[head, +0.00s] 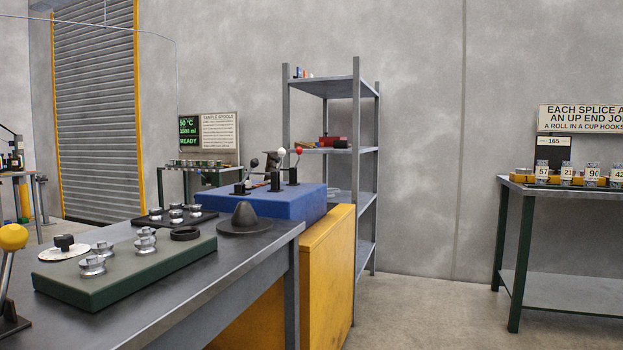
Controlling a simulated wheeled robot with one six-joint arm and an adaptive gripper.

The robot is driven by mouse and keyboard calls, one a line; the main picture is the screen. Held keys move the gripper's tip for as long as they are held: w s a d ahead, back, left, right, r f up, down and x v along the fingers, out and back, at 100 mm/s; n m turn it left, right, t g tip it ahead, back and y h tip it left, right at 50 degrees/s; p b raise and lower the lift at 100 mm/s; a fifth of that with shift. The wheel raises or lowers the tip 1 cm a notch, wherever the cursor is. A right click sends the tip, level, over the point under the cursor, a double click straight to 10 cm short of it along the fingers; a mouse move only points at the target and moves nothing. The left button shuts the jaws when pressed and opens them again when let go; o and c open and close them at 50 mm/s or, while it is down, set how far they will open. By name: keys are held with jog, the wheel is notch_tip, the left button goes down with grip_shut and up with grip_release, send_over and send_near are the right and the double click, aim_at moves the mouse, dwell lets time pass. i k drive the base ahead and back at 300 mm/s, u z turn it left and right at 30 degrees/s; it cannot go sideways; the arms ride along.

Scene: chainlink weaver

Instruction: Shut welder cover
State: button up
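I cannot pick out a welder cover with certainty in the head view. A lever with a yellow ball knob (13,237) stands at the bench's near left edge, cut off by the frame. My gripper is not in view.
A yellow cabinet (328,270) and grey shelving (367,200) stand behind. Floor (430,310) is clear before the right-hand table (565,188).

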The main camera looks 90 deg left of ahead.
aim_at(273, 158)
jog(key=u, duration=3.05)
jog(key=i, duration=1.1)
jog(key=z, duration=0.55)
jog(key=i, duration=0.85)
jog(key=z, duration=0.6)
jog(key=i, duration=0.95)
jog(key=u, duration=0.3)
